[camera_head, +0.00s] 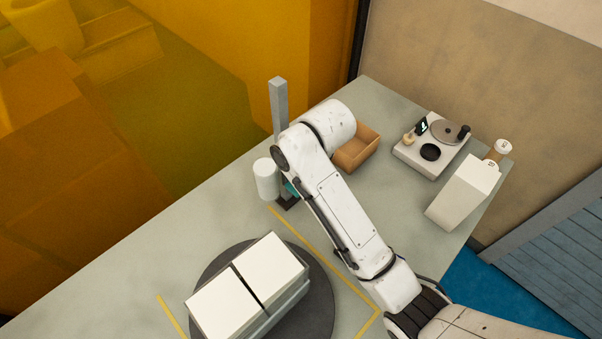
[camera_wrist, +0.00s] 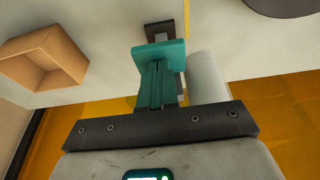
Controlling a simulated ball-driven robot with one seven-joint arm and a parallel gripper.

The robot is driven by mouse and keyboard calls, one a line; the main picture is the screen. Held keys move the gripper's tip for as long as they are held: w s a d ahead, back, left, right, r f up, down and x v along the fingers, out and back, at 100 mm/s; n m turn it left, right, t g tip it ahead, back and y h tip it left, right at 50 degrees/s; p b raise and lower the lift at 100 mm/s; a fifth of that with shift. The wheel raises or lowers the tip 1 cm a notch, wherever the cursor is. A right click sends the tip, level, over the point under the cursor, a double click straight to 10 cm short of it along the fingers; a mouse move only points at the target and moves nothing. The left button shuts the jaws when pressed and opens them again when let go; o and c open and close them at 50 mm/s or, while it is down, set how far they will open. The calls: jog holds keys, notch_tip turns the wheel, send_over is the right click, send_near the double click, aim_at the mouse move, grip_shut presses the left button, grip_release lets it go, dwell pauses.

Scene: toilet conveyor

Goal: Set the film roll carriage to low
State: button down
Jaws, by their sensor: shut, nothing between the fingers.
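The film roll carriage stands on the table as a grey upright post (camera_head: 279,108) with a dark foot (camera_head: 287,203). A white film roll (camera_head: 265,181) sits beside the post, toward its lower part. In the wrist view the white roll (camera_wrist: 206,80) is just right of my gripper (camera_wrist: 160,56), and the dark foot (camera_wrist: 158,29) shows beyond its fingertips. My gripper's teal fingers are together and hold nothing. They are close to the post and roll; I cannot tell whether they touch. My arm and fingers hide much of the carriage.
An open tan box (camera_head: 357,149) stands right of the post. A device with a round disc (camera_head: 435,146) and a white block (camera_head: 463,192) stand farther right. White boxes (camera_head: 222,306) lie on a dark turntable (camera_head: 320,300) in front. Orange panels (camera_head: 215,45) border the table's far side.

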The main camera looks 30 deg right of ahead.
notch_tip(320, 180, down, 5)
jog(key=shift+r+b, duration=0.1)
jog(key=shift+b, duration=0.85)
jog(key=shift+s, duration=0.15)
jog(key=shift+f, duration=0.25)
jog(key=shift+r+p, duration=0.6)
jog(key=shift+p, duration=0.15)
notch_tip(320, 180, up, 4)
jog(key=p, duration=0.3)
jog(key=shift+f, duration=0.1)
jog(key=v, duration=1)
